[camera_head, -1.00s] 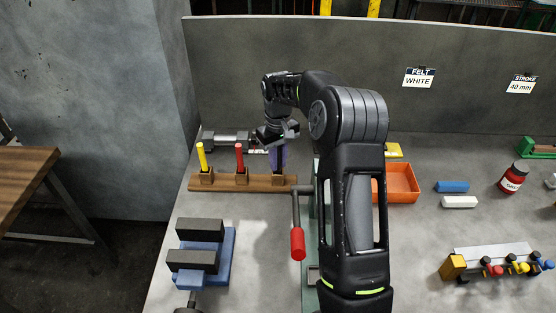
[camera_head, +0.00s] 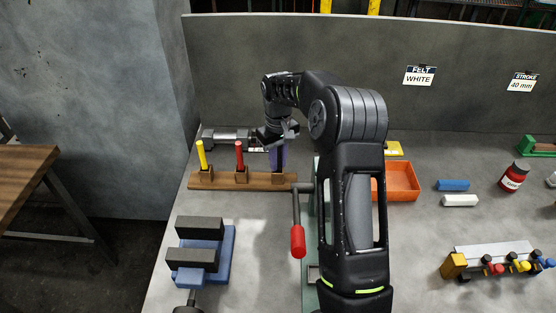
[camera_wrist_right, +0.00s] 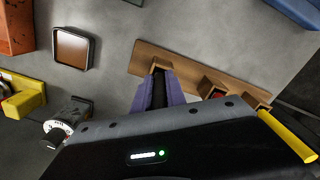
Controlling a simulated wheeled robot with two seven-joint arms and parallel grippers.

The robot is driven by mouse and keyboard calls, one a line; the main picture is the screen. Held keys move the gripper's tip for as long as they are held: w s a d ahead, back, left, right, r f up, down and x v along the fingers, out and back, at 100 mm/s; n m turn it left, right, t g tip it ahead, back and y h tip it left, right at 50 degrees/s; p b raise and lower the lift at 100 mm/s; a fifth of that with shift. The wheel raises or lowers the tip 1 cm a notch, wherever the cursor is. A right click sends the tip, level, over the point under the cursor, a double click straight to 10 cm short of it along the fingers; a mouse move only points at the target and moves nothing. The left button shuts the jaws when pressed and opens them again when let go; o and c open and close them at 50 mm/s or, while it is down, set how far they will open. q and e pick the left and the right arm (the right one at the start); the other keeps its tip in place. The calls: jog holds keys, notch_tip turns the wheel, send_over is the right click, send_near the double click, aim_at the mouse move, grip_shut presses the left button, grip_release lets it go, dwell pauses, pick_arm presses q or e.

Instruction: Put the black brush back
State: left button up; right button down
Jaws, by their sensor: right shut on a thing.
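The wooden rack (camera_head: 225,183) stands at the back left of the bench, with a yellow-handled brush (camera_head: 202,155) and a red-handled brush (camera_head: 239,155) upright in its left and middle holders. My right gripper (camera_head: 278,156) is over the right-hand holder, its purple fingers pointing down. In the right wrist view the fingers are shut on the black brush (camera_wrist_right: 158,93), whose dark handle shows between them. The handle lines up with the end holder (camera_wrist_right: 158,69) of the rack and seems to be in it; how deep is hidden. My left gripper is not in view.
A red-knobbed lever (camera_head: 297,243) stands in front of the rack's right end. An orange bin (camera_head: 402,183) is to the right of my right arm. Blue and black blocks (camera_head: 200,260) lie at the front left. A grey panel (camera_head: 300,80) closes off the back.

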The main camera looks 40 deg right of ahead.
jog(key=c, duration=1.3)
grip_release()
notch_tip(320, 180, up, 6)
jog(key=p, duration=0.4)
jog(key=shift+f, duration=0.1)
jog(key=shift+r+b, duration=0.3)
jog(key=shift+r, duration=0.7)
